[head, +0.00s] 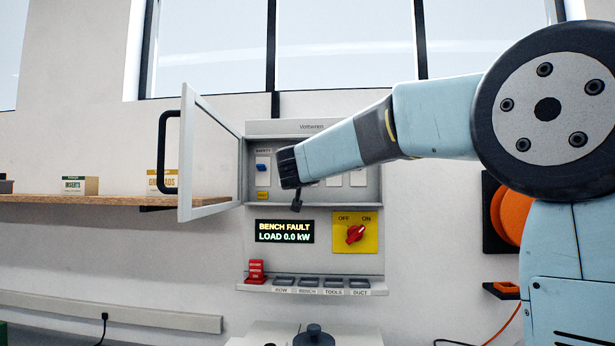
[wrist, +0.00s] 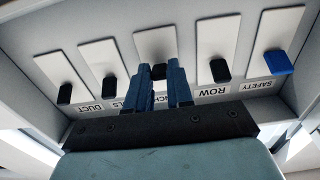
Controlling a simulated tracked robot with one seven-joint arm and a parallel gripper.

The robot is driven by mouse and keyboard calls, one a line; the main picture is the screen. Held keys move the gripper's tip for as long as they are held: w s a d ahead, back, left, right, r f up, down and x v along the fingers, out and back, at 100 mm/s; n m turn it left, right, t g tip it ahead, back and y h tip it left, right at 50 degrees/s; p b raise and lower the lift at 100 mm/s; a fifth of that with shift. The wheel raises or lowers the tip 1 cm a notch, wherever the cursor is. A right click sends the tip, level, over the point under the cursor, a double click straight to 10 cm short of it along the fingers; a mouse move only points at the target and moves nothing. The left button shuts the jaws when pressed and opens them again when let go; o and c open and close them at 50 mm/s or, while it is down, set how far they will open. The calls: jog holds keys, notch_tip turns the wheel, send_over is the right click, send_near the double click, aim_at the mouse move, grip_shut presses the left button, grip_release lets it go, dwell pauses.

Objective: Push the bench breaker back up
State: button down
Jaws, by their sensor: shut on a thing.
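The breaker panel (head: 284,127) on the wall is open, with a row of white breaker plates inside. In the wrist view, which shows the labels upside down, the bench breaker (wrist: 158,70) is the middle black lever, its label partly covered. My gripper (wrist: 161,78) has its two blue fingers closed around that lever. The lever's exact position on its plate is hard to tell behind the fingers. In the head view my wrist covers the middle breakers. The display (head: 284,231) reads BENCH FAULT, LOAD 0.0 kW.
The row lever (wrist: 220,70), tools lever (wrist: 110,87) and duct lever (wrist: 65,93) stand close by; the safety lever (wrist: 278,62) is blue. The glass door (head: 184,150) stands open at left. A red rotary switch (head: 355,233) and red tags (head: 256,271) are below.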

jog(key=shift+w+r+g+y, duration=0.15)
jog(key=shift+r+g, duration=0.3)
jog(key=shift+g, duration=0.6)
jog(key=shift+w+r+g+y, duration=0.1)
jog(key=shift+r+g+y, duration=0.3)
jog(key=shift+g, duration=0.7)
jog(key=shift+w+r+g+y, duration=0.1)
jog(key=shift+r+g, duration=0.45)
jog(key=shift+g, duration=0.5)
jog(key=c, duration=1)
grip_release()
jog(key=v, duration=1.3)
jog(key=shift+r, duration=0.35)
jog(key=shift+s, duration=0.15)
